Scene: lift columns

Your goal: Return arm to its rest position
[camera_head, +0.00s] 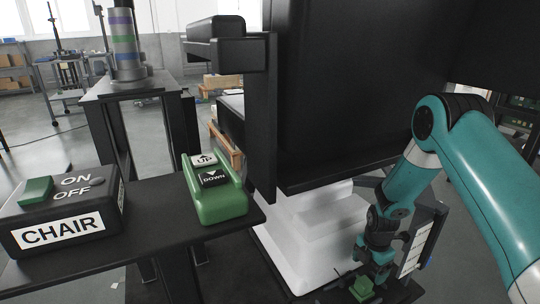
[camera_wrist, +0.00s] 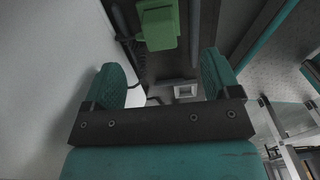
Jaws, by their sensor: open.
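My teal arm (camera_head: 470,150) comes in from the right of the head view and bends downward. My gripper (camera_head: 372,272) is low down, beside the white stepped base (camera_head: 315,235) of the large black seat-like body. In the wrist view, my gripper (camera_wrist: 163,72) is open, with its two green ribbed fingers apart and nothing between them. A small green block (camera_wrist: 158,25) lies beyond the fingertips. It also shows just by my gripper in the head view (camera_head: 362,287); I cannot tell whether they touch.
A black shelf (camera_head: 150,232) at left carries a CHAIR switch box (camera_head: 65,222) with ON and OFF, and a green UP/DOWN control (camera_head: 214,190). The large black body (camera_head: 355,90) stands close beside my arm. A striped column (camera_head: 124,45) stands behind.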

